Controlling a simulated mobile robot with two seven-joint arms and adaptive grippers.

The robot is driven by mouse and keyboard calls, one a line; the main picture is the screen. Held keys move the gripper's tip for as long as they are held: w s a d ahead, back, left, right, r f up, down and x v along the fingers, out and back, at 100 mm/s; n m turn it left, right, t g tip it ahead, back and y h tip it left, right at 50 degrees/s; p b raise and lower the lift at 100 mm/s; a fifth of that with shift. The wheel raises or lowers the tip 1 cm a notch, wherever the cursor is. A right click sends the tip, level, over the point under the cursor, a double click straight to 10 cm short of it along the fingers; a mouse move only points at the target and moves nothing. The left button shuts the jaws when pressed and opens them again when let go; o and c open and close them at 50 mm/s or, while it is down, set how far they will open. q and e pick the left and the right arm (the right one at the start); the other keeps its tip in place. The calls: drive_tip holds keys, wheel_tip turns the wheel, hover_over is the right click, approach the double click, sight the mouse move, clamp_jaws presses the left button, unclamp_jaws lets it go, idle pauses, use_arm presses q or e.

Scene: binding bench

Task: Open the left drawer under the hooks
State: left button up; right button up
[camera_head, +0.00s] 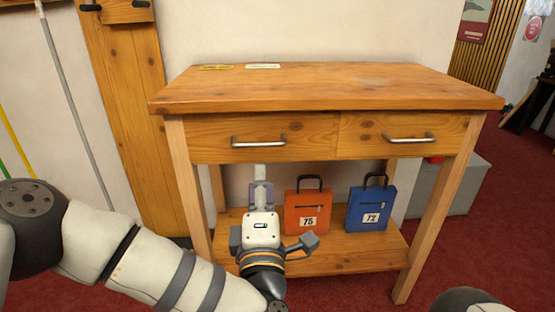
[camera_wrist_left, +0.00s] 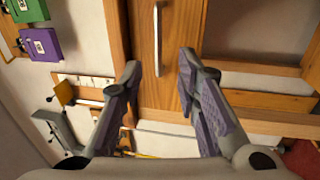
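The wooden table (camera_head: 330,88) has two drawers side by side under its top, both shut. The left drawer (camera_head: 210,142) has a grey metal bar handle (camera_head: 259,141), which also shows in the left wrist view (camera_wrist_left: 158,38). My left gripper (camera_head: 261,184) is below that handle in the head view. In the left wrist view its purple-padded fingers (camera_wrist_left: 160,64) are spread apart with nothing between the pads. The handle lies beyond the fingertips, lined up with the gap, and looks untouched. My right gripper is out of view.
The right drawer (camera_head: 360,146) has its own bar handle (camera_head: 410,138). On the low shelf (camera_head: 345,258) stand an orange case (camera_head: 294,219) and a blue case (camera_head: 357,218). Dark hooks (camera_head: 140,4) are on the wooden board at left. A grey box (camera_head: 460,187) stands right.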

sight(258, 145)
use_arm(q)
drive_tip(key=w, duration=0.3)
drive_tip(key=w+r+b, duration=0.1)
drive_tip(key=w, duration=0.3)
drive_tip(key=w+r+b, duration=0.1)
drive_tip(key=w, duration=0.3)
drive_tip(key=shift+w+a+r, duration=0.2)
drive_tip(key=shift+w+r, duration=0.05)
drive_tip(key=shift+c, duration=0.6)
clamp_jaws()
